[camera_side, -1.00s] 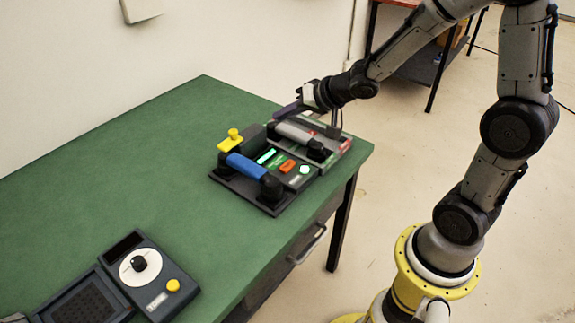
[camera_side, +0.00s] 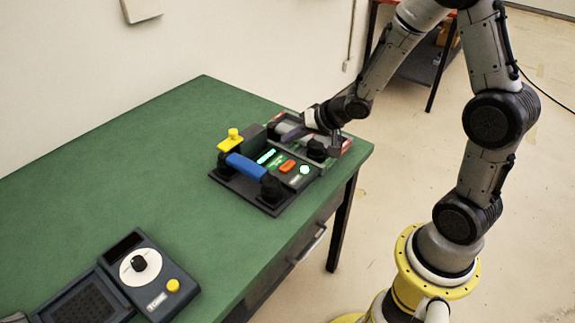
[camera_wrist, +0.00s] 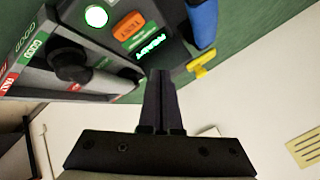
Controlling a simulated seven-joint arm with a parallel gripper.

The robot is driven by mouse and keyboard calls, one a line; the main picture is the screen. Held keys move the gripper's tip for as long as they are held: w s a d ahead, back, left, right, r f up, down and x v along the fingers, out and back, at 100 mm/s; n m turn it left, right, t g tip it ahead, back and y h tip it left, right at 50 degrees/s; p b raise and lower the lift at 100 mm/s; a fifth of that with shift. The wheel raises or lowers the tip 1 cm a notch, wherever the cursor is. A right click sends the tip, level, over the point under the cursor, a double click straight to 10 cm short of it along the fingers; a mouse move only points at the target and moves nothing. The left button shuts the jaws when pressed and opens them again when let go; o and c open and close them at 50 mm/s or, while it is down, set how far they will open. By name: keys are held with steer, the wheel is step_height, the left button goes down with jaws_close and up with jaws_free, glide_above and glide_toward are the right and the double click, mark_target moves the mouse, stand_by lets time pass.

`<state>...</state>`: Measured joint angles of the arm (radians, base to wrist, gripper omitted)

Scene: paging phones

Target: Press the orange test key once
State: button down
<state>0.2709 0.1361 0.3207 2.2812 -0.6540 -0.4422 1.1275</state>
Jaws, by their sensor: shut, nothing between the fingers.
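The orange test key (camera_side: 287,166) is on the face of the phone unit with the blue handset (camera_side: 246,167). It also shows in the wrist view (camera_wrist: 129,27), with faint lettering. Beside it are a lit green display (camera_side: 265,156), reading READY in the wrist view (camera_wrist: 150,43), and a round glowing lamp (camera_side: 304,169). My gripper (camera_side: 288,136) is shut and empty, over the neighbouring grey handset unit, behind the orange key. In the wrist view the shut fingertips (camera_wrist: 160,72) appear below the display and key. Their height above the units is hard to tell.
A yellow knob (camera_side: 233,138) stands at the blue unit's left end. The neighbouring unit (camera_side: 345,147) has a red and green edge strip and black cradle posts. A dark dial unit (camera_side: 150,285) with a yellow button sits front left. The green table (camera_side: 130,180) between is clear.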

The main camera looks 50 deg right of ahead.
mark_target(291, 168)
steer(key=shift+f, duration=3.1)
steer(key=shift+f, duration=0.4)
steer(key=shift+f, duration=0.5)
steer(key=shift+r, duration=0.15)
stand_by(0.4)
steer(key=shift+r, duration=0.8)
steer(key=shift+r, duration=2.5)
